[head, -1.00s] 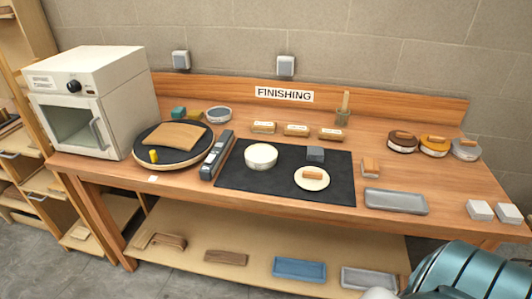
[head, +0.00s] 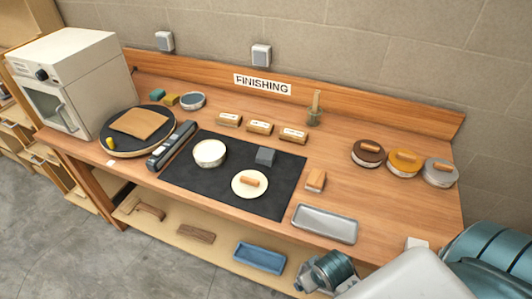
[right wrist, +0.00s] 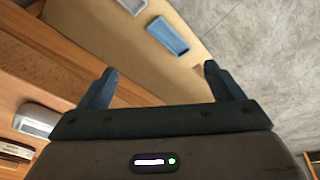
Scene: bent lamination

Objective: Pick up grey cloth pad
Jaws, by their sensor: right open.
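A small dark grey block (head: 266,156), which looks like the grey cloth pad, lies on the black mat (head: 190,180) beside a white bowl and a round cream lid. Nothing touches it from above. My right gripper (right wrist: 160,82) is open and empty in the right wrist view, with its fingers wide apart. It is away from the block, near the table's front side, with the lower shelf beyond it. In the head view my right arm fills the lower right corner and its fingertips cannot be made out. My left gripper is not in view.
A grey tray (head: 325,224) and a small wood-topped block (head: 315,180) sit right of the mat. A white block (head: 417,243) is partly hidden by my arm. Round tins (head: 404,162) stand at right. A blue tray (head: 260,257) lies on the lower shelf.

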